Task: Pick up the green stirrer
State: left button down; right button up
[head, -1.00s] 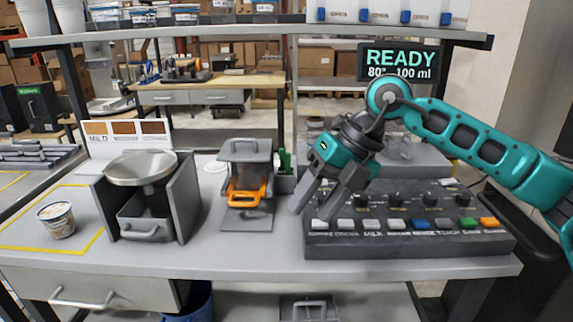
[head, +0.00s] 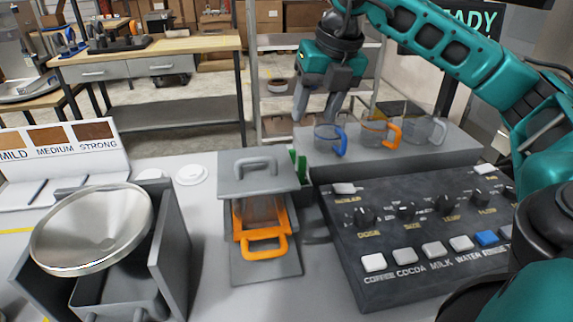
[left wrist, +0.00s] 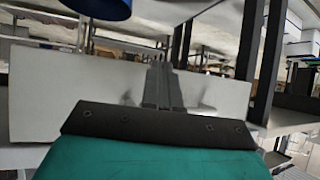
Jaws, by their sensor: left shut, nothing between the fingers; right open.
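Green upright pieces (head: 299,166), which look like the green stirrer or its holder, stand in a narrow gap between the grey box with the orange-handled drawer and the grey ledge; their lower part is hidden. My right gripper (head: 316,115) is open and empty, fingers pointing down. In the head view it appears above and slightly right of the green pieces, by the blue-handled cup. My left gripper (left wrist: 165,88) shows only in the left wrist view. It is shut and empty, with a pale grey panel beyond it.
Clear cups with blue (head: 328,140), orange (head: 375,134) and grey handles (head: 426,130) stand on the ledge. A button panel (head: 420,225) lies in front. The lidded box (head: 258,172) and a metal funnel (head: 92,228) stand left. Some bare counter lies between.

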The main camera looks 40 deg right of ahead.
aim_at(304, 157)
jog(key=x, duration=0.8)
jog(key=s+x, duration=0.1)
jog(key=x, duration=0.3)
jog(key=shift+w+f, duration=0.15)
jog(key=shift+f, duration=0.25)
grip_shut()
